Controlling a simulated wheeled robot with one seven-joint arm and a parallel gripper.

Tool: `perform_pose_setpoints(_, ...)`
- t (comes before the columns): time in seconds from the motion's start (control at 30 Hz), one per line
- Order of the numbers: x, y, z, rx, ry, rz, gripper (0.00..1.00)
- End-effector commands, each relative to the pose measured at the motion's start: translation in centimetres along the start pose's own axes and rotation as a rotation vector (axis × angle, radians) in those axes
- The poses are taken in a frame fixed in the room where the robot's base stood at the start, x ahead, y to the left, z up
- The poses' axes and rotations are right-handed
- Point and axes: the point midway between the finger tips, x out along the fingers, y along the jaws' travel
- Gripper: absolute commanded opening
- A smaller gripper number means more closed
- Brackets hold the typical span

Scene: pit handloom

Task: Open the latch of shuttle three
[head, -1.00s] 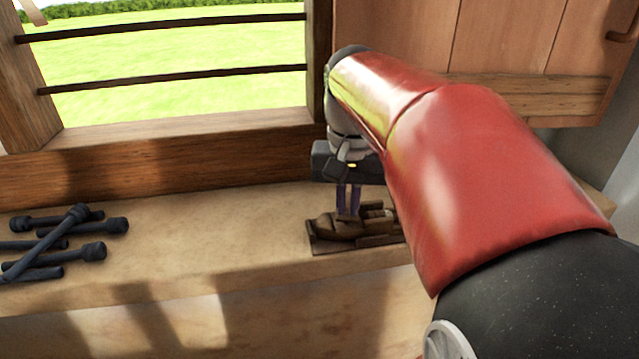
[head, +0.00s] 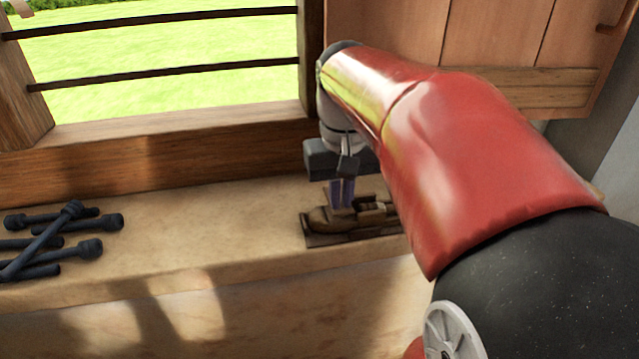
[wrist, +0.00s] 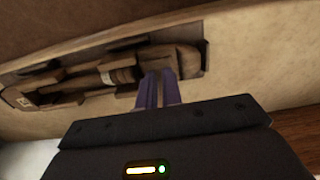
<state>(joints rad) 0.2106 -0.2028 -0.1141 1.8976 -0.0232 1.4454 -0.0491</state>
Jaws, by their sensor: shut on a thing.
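A brown wooden shuttle (head: 318,219) lies on a dark flat base on the sill, with its near end to the left of my fingers in the head view. In the wrist view the shuttle (wrist: 122,76) runs from lower left to upper right, with raised parts and a slot along it. My gripper (head: 342,206) points down onto the shuttle. Its purple fingers, also in the wrist view (wrist: 158,76), are close together and shut on a small part of the shuttle. The fingers hide that part, so I cannot tell whether it is the latch.
Several dark, knobbed rods (head: 62,240) lie crossed on the sill (head: 200,235) at the left. The sill between them and the shuttle is clear. A barred window (head: 160,75) is behind, and a wooden shutter (head: 490,40) stands at the upper right.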

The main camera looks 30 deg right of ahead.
Motion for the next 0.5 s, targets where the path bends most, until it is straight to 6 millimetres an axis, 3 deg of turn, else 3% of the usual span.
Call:
perform_pose_setpoints(0.03, -0.02, -0.01, -0.01, 0.000, 0.001, 0.000, 0.00)
perform_pose_setpoints(0.13, -0.02, -0.01, -0.01, 0.000, 0.001, 0.000, 0.17)
perform_pose_setpoints(0.5, -0.90, -0.01, -0.05, 0.001, 0.002, 0.000, 0.17)
